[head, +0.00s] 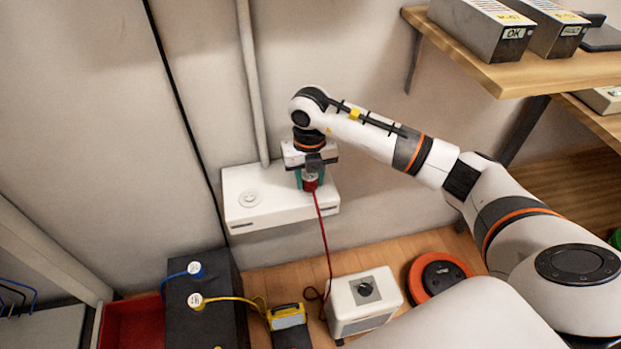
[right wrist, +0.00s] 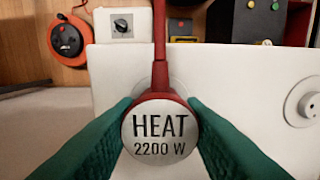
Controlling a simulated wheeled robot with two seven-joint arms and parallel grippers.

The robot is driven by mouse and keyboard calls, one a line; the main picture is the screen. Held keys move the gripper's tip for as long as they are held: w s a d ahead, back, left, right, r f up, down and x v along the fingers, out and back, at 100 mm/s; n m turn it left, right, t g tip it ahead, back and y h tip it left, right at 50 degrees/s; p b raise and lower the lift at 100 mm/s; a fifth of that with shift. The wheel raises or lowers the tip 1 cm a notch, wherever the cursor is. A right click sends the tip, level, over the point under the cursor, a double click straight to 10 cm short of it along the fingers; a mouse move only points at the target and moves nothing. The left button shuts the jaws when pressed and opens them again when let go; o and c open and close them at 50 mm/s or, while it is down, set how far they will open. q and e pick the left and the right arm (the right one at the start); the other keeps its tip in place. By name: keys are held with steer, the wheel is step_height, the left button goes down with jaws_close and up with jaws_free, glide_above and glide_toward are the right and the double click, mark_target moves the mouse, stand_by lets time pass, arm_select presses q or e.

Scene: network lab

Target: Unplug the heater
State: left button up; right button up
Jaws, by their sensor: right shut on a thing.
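The heater (head: 363,303) is a white box with a dark knob, standing on the floor in the head view. It also shows in the right wrist view (right wrist: 122,25). Its red cord (head: 322,230) runs up to a red plug (head: 310,184) at the white socket box (head: 262,212) on the wall. The plug's round face (right wrist: 160,137) reads "HEAT 2200 W". My right gripper (head: 311,180) is shut on the plug, one green finger on each side. A socket rim shows partly behind the plug; I cannot tell whether the plug is fully seated. My left gripper is out of view.
A free round socket (head: 250,199) is left of the plug. A black box (head: 206,300) with blue-corded and yellow-corded plugs stands below left. An orange cable reel (head: 438,277) lies right of the heater. A wooden shelf (head: 495,78) with metal boxes juts out at upper right.

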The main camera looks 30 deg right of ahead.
jaws_close()
steer(key=shift+r+p, duration=0.35)
steer(key=shift+r, duration=0.05)
steer(key=shift+r+p, duration=0.55)
steer(key=shift+r, duration=0.15)
steer(key=shift+r+p, duration=0.4)
steer(key=shift+r, duration=0.1)
steer(key=shift+r+p, duration=0.55)
steer(key=shift+r, duration=0.4)
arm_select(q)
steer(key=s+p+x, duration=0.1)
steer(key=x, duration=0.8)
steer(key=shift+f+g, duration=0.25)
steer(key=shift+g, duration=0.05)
arm_select(e)
steer(key=shift+r, duration=0.45)
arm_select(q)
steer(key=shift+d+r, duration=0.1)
